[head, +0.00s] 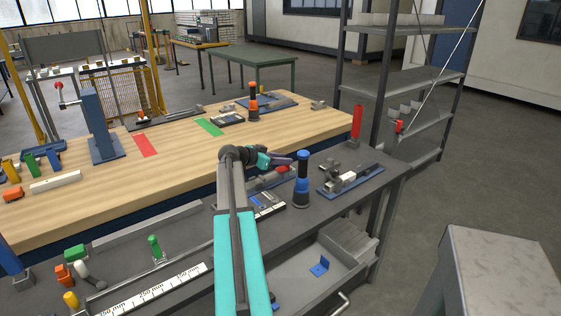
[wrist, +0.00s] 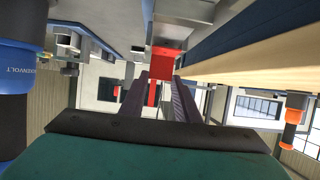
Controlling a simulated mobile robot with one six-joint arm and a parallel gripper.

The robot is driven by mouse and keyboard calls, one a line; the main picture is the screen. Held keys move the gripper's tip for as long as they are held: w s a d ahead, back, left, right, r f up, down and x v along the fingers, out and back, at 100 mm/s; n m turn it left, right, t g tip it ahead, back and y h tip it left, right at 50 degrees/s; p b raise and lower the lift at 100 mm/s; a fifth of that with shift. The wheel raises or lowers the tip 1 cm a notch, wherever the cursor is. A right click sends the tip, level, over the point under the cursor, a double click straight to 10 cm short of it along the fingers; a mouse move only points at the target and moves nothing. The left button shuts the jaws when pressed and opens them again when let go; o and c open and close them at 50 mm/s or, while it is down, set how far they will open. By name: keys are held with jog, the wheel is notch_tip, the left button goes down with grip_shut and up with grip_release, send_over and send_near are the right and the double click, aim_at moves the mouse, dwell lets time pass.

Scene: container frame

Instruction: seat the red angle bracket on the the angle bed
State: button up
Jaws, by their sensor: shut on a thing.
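My gripper (head: 292,160) is over the far side of the grey bench, left of the blue power driver. In the wrist view its two dark fingers (wrist: 160,98) are closed on a red piece (wrist: 170,62), which I take for the red angle bracket. Part of it shows between the fingers, but its exact seating in the jaws is hard to tell. In the head view, a little red (head: 284,168) shows just below the fingers. I cannot identify the angle bed surely; a blue-based fixture with grey blocks (head: 350,180) stands to the right.
The blue power driver (head: 302,180) stands upright close to my gripper. A tall red post (head: 357,122) is behind the fixture. An open drawer below holds a blue angle piece (head: 320,267). The wooden table (head: 175,165) lies beyond the bench, with an orange driver (head: 253,100).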

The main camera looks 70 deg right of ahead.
jog(key=shift+f+b, duration=0.6)
jog(key=shift+b, duration=0.05)
dwell(0.7)
jog(key=o, duration=1.1)
jog(key=shift+o, duration=0.5)
jog(key=o, duration=0.5)
jog(key=shift+r, duration=0.1)
jog(key=shift+s+r, duration=0.1)
jog(key=shift+r, duration=3.35)
